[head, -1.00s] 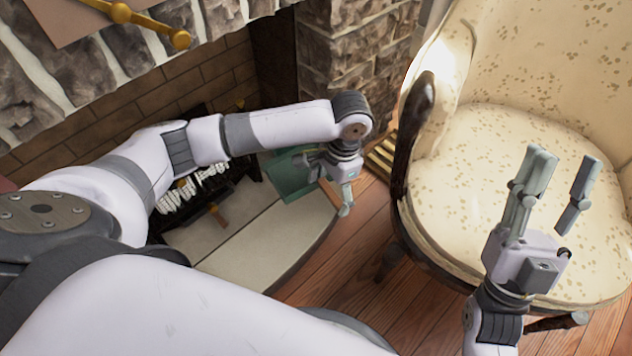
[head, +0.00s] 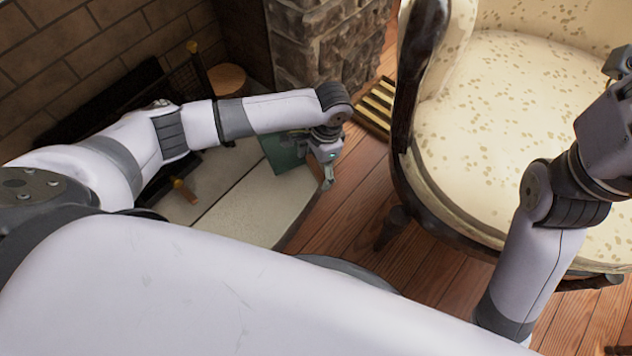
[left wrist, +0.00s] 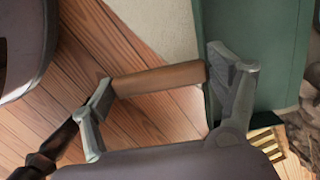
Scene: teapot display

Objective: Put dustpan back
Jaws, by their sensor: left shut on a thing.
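The dustpan is green with a wooden handle. In the head view its green pan (head: 282,156) shows above the hearth's right part, partly hidden behind my left arm. In the left wrist view the green pan (left wrist: 262,50) is at the upper right, and the brown handle (left wrist: 160,79) runs between the fingers. My left gripper (head: 328,178) is shut on the dustpan at its handle. Its two fingers also show in the left wrist view (left wrist: 163,98). My right gripper (head: 618,95) is at the right edge over the chair, its fingers mostly cut off.
A cream patterned armchair (head: 510,110) with dark wood stands at the right. A pale hearth slab (head: 240,210) lies before the brick fireplace (head: 60,50). A stone pillar (head: 330,50) is behind, with a slatted brass floor vent (head: 377,105) nearby. Wood floor (head: 345,220) is clear between hearth and chair.

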